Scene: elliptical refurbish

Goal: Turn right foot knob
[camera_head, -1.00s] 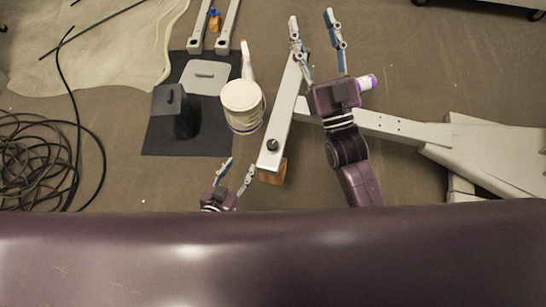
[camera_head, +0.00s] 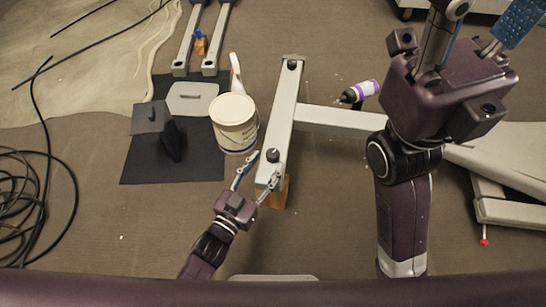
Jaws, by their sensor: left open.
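A pale metal foot beam (camera_head: 282,115) lies on the floor with a black knob (camera_head: 272,156) at its near end. A second dark knob (camera_head: 292,65) is at its far end. My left gripper (camera_head: 264,165) is open, with its fingers spread near the near knob. One fingertip is left of the beam, and the other overlaps the beam's near end just below the knob. I cannot tell whether either touches. My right gripper (camera_head: 482,22) is high at the upper right, its fingers apart and empty as far as seen. Its fingertips are cut off by the frame.
A white bucket (camera_head: 235,122) stands close left of the beam on a dark mat (camera_head: 200,165). A purple-white bottle (camera_head: 361,91) lies near the crossbar (camera_head: 340,119). An orange block (camera_head: 274,194) is under the beam's near end. Black cable (camera_head: 22,205) lies left.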

